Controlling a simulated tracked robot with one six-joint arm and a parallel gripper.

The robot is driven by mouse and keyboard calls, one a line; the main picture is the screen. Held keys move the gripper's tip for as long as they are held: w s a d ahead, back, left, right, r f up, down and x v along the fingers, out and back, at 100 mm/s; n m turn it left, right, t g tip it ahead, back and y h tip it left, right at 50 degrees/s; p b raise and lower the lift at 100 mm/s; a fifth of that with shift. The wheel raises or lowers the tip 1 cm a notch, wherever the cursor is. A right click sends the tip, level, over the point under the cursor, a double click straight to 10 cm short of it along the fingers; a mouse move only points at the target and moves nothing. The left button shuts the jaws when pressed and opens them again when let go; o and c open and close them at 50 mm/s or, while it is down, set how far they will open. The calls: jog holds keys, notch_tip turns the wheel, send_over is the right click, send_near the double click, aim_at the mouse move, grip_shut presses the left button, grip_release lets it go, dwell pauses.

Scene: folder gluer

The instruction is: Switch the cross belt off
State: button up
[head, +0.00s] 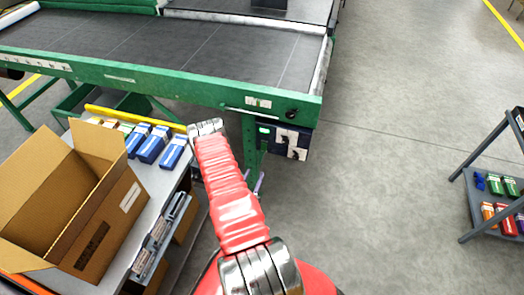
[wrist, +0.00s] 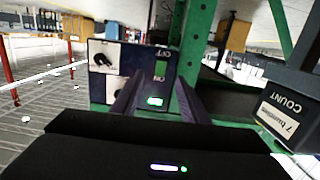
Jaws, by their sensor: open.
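The cross belt (head: 200,50) is a dark belt in a green frame. A navy control box (head: 285,140) hangs under its near right corner. In the wrist view the box (wrist: 96,87) shows upside-down lettering, two black knobs on white plates, a green switch (wrist: 160,69) and a lit green lamp (wrist: 155,101). My gripper (wrist: 157,82) is open and empty. Its two dark fingers point at the box, on either side of the switch and lamp. I cannot tell whether a fingertip touches the box. In the head view my red arm mostly hides the gripper.
A green leg (wrist: 196,45) stands right beside the box. A bench carries an open carton (head: 100,215) and blue boxes (head: 152,144) to the left. A dark unit labelled COUNT (wrist: 283,108) is at the wrist view's right. Open floor lies right, before a small rack (head: 485,160).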

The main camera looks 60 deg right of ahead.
aim_at(264, 146)
jog(key=shift+w+r+h, duration=0.2)
jog(key=shift+r+h, duration=0.3)
jog(key=shift+r, duration=0.55)
jog(key=shift+d, duration=0.15)
jog(key=d, duration=0.4)
jog(key=w+d, duration=0.1)
jog(key=d, duration=0.4)
jog(key=w+d, duration=0.1)
jog(key=d, duration=0.3)
jog(key=shift+w+d, duration=0.1)
jog(key=shift+d, duration=0.05)
jog(key=shift+c, duration=0.2)
grip_shut()
